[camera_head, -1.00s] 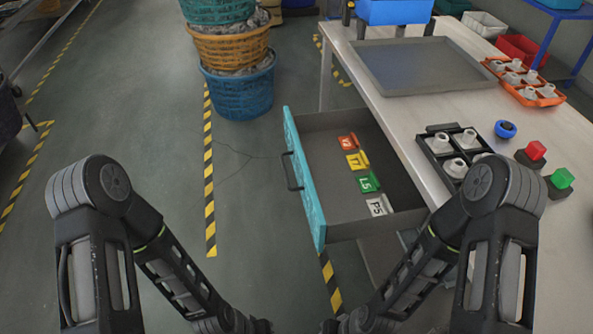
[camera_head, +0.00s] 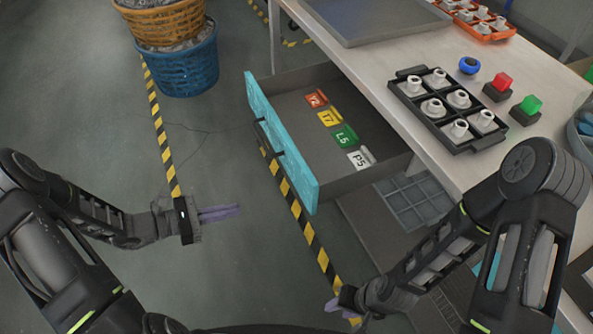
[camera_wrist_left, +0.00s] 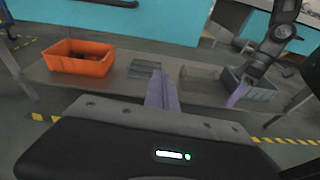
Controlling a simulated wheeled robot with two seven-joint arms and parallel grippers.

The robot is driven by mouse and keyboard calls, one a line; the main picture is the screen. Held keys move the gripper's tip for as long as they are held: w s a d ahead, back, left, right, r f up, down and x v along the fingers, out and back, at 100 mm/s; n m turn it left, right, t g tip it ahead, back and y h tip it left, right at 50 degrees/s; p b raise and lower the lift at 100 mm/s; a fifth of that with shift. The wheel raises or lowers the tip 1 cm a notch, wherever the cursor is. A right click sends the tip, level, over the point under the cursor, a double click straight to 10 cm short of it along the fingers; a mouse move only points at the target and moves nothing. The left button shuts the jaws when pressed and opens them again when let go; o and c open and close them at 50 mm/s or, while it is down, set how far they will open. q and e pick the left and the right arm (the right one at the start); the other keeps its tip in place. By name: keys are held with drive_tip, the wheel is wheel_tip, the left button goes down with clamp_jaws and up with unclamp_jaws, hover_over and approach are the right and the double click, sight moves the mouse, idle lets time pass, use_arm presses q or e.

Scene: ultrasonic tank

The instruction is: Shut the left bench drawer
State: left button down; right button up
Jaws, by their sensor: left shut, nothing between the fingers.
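The left bench drawer (camera_head: 352,184) stands open, pulled out from under the bench. Its teal front (camera_head: 280,145) faces left and carries a dark bar handle (camera_head: 268,138). In the left wrist view a teal panel (camera_wrist_left: 235,18) spans the top. My left gripper (camera_head: 235,211) is shut and empty, in the air to the left of the drawer front and apart from it. Its purple fingers show in the left wrist view (camera_wrist_left: 159,82). My right gripper (camera_head: 338,306) is low, in front of the drawer's near side; its jaw opening is unclear.
Red, yellow, green and white labelled tags (camera_head: 344,136) lie in the drawer. The bench top (camera_head: 370,75) carries a black tray (camera_head: 410,97) of fittings. Baskets (camera_head: 185,62) stand at the back left. An orange bin (camera_wrist_left: 78,63) sits on a lower shelf.

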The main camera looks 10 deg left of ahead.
sight(292, 170)
use_arm(q)
drive_tip(key=shift+n+t+h, duration=0.5)
drive_tip(key=shift+t+h, duration=0.4)
drive_tip(key=r, duration=0.2)
drive_tip(key=w+r, duration=0.1)
drive_tip(key=r, duration=0.2)
drive_tip(key=shift+w+r, duration=0.3)
drive_tip(key=shift+d, duration=0.1)
drive_tip(key=p+x, duration=0.2)
drive_tip(key=x, duration=1.2)
drive_tip(key=shift+p, duration=0.35)
drive_tip(key=shift+d, duration=0.1)
